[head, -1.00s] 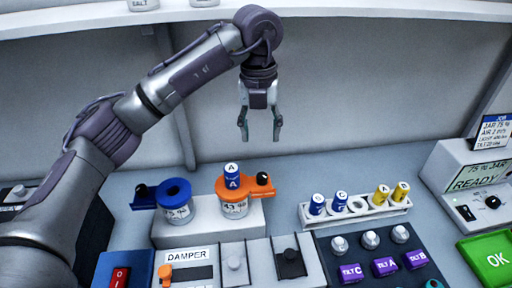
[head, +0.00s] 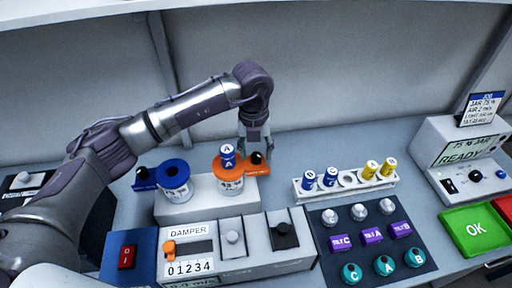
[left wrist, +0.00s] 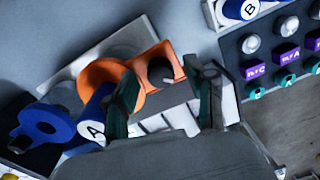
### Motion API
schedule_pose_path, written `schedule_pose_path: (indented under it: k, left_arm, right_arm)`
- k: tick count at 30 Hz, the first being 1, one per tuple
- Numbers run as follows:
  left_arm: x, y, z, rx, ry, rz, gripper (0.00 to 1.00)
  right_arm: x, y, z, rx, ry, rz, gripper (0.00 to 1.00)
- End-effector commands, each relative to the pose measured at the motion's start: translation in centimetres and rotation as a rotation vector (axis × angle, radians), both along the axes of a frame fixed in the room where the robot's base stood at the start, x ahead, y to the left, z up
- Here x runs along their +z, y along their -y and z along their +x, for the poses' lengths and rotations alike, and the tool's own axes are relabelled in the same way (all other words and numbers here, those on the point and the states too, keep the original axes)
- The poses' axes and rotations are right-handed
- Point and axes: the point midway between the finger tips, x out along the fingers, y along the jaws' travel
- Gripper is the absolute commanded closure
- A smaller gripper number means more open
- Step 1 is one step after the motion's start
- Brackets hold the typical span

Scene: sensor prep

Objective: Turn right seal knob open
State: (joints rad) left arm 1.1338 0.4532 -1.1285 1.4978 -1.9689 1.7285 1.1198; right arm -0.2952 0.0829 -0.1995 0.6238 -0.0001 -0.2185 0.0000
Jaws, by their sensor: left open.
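The right seal is an orange plate (head: 228,167) on a white jar (head: 231,185), with a blue vial marked A (head: 227,153) standing in its ring. Its black knob (head: 257,158) is at the plate's right end. My left gripper (head: 255,142) points down just behind and above this knob. In the left wrist view the knob (left wrist: 160,68) lies between the spread fingers of my open left gripper (left wrist: 168,82). I cannot tell whether a finger touches it. The left seal is blue (head: 173,172) with its own dark knob (head: 142,174). My right gripper is not in view.
The jars stand on a white block (head: 205,210) behind the damper box (head: 240,262). A white rack (head: 350,187) with blue and yellow vials stands to the right.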

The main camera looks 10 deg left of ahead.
Motion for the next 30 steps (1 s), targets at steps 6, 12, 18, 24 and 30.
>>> schedule_pose_path:
  k: [6, 12, 18, 24, 30]
  left_arm:
    - [-0.56, 0.00, -0.01, 0.000, 0.000, 0.001, 0.45]
    - [-0.53, 0.01, -0.01, 0.000, 0.000, 0.001, 0.55]
    - [-0.50, 0.01, -0.01, 0.000, 0.000, 0.001, 0.88]
    - [-0.50, 0.01, -0.01, -0.001, 0.000, 0.001, 1.00]
    - [-0.64, 0.03, 0.04, -0.036, 0.000, 0.000, 1.00]
  right_arm:
    - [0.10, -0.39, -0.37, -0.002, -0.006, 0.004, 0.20]
    - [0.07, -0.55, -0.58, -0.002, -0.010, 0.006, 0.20]
    - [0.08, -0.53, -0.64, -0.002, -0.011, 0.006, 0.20]
    - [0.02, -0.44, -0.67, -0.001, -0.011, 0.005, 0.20]
    - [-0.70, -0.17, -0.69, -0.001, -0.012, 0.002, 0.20]
